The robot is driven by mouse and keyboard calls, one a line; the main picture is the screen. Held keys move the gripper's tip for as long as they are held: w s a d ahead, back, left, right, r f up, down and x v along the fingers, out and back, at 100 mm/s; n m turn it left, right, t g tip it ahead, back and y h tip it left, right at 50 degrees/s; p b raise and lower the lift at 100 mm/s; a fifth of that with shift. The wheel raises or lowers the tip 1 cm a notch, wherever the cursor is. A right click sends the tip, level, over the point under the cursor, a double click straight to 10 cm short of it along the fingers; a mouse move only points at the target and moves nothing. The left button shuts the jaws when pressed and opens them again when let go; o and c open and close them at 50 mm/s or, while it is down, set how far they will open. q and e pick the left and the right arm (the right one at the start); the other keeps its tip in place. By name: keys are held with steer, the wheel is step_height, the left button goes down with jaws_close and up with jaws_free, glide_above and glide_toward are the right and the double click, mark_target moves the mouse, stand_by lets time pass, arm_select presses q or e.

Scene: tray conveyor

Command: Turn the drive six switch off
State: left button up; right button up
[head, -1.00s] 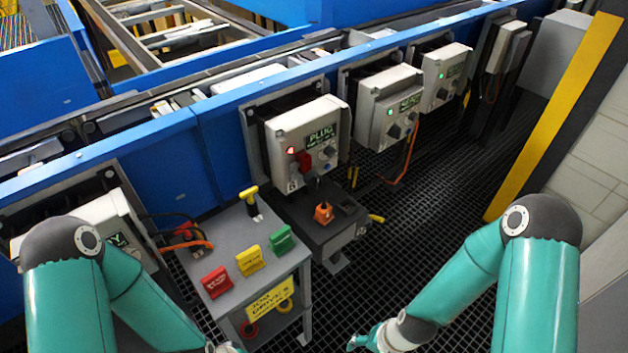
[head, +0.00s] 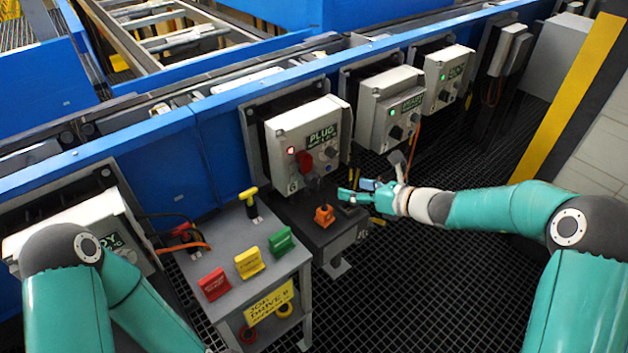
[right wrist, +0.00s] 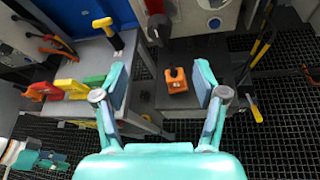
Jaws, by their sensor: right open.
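Several grey drive boxes hang along the blue conveyor side; which one is drive six I cannot read. The nearest central box (head: 312,120), marked PLUG, has a red light and a red switch handle (head: 305,161). Two boxes farther right, the middle box (head: 368,107) and far box (head: 430,84), have green lights and dark knobs. My right gripper (head: 352,190) is open and empty, beside the orange piece (head: 324,215) on a dark stand below the PLUG box. The right wrist view shows the orange piece (right wrist: 176,80) between and beyond its fingers.
A small grey table (head: 220,244) holds red (head: 214,284), yellow (head: 249,263) and green (head: 281,239) tags and a yellow-handled tool (head: 249,201). A yellow sign (head: 270,303) hangs on its front. Another box (head: 75,240) is partly behind my left arm. The grating floor at front right is open.

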mark_target(315, 180)
steer(key=p+x, duration=0.2)
steer(key=x, duration=1.2)
steer(key=shift+a+f, duration=0.1)
steer(key=shift+a, duration=0.1)
steer(key=shift+c, duration=0.2)
